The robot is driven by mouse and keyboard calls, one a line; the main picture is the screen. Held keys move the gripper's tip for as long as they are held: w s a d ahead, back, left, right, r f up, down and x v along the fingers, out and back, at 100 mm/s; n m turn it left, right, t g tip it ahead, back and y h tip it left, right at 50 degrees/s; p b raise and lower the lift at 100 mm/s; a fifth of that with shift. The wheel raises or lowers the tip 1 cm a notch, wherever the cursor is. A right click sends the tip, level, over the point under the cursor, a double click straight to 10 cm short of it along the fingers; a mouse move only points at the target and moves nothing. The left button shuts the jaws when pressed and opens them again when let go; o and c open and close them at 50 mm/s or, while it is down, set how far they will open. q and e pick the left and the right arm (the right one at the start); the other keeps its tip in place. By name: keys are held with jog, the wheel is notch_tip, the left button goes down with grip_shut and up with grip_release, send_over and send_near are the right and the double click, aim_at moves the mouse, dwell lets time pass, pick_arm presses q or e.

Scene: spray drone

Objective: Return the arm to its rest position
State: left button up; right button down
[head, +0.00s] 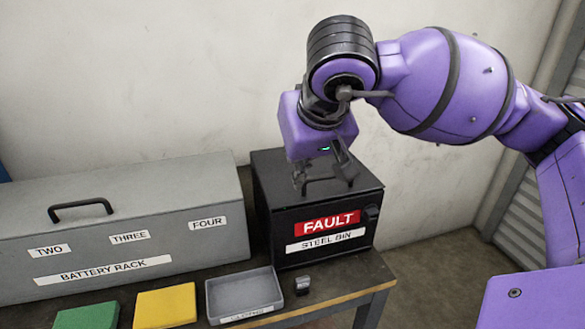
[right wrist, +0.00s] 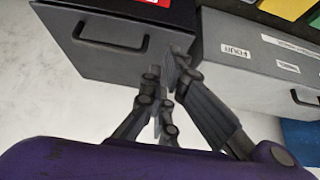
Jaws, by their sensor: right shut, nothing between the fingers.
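My right arm, purple with black joints, reaches in from the right in the head view. Its right gripper (head: 322,173) points down over the black steel bin (head: 275,222), by the bin's top handle. In the right wrist view the fingers of the right gripper (right wrist: 178,68) are together with nothing between them, and they overlap the edge of the bin (right wrist: 105,62). The bin is closed and carries a red FAULT label (head: 327,223). I cannot tell whether the fingers touch it. My left gripper is not in view.
The grey battery rack (head: 120,215) stands left of the bin. In front are a green pad (head: 87,316), a yellow pad (head: 165,306), a grey tray (head: 243,293) and a small dark object (head: 302,285). The wall is close behind; floor shows at right.

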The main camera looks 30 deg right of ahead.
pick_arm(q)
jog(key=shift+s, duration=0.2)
pick_arm(e)
jog(key=v, duration=0.3)
jog(key=s+v, duration=0.1)
jog(key=v, duration=0.1)
jog(key=shift+s+a, duration=0.1)
jog(key=shift+s, duration=0.15)
